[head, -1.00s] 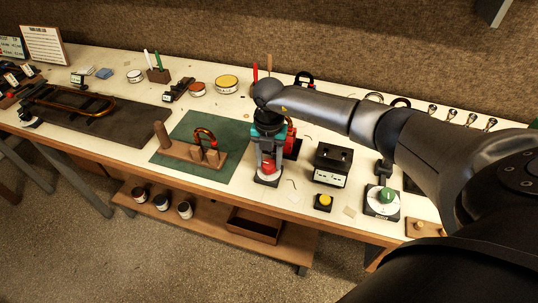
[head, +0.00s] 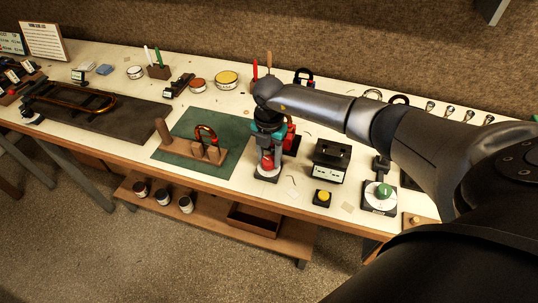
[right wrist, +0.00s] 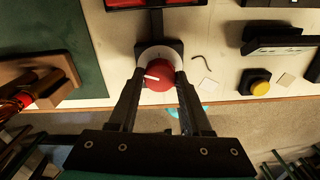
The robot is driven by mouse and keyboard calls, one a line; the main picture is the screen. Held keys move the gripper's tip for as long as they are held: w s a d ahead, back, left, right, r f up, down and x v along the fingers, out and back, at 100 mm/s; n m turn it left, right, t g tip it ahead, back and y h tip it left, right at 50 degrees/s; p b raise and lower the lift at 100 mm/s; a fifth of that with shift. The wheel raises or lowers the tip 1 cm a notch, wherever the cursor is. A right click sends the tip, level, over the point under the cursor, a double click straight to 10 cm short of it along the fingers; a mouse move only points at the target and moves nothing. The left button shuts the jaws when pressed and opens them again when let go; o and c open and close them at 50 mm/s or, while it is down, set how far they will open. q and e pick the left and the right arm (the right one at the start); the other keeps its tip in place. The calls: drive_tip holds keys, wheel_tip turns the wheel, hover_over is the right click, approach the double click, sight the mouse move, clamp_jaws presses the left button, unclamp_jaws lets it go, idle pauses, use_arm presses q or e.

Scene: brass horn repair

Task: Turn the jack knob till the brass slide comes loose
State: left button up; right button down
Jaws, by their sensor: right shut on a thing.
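A red round knob (head: 267,162) with a white pointer line sits on a pale dial on a black base at the bench's front. In the right wrist view the knob (right wrist: 158,84) lies between the fingers of my right gripper (right wrist: 160,76), which is shut on it. The pointer line points left. In the head view my right gripper (head: 268,152) comes down from above onto the knob. The brass slide (head: 207,133), a copper-coloured bend, stands on a wooden stand (head: 178,149) on the green mat. My left gripper is not in view.
A black box (head: 331,160), a yellow button (head: 322,197) and a green knob (head: 384,191) stand to the right. A red block (right wrist: 150,3) is behind the knob. A long brass tube (head: 95,97) lies on a dark mat at the left.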

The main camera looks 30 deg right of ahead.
sight(269, 159)
drive_tip(key=shift+c, duration=1.7)
unclamp_jaws()
drive_tip(key=shift+r, duration=0.1)
wheel_tip(269, 159, up, 15)
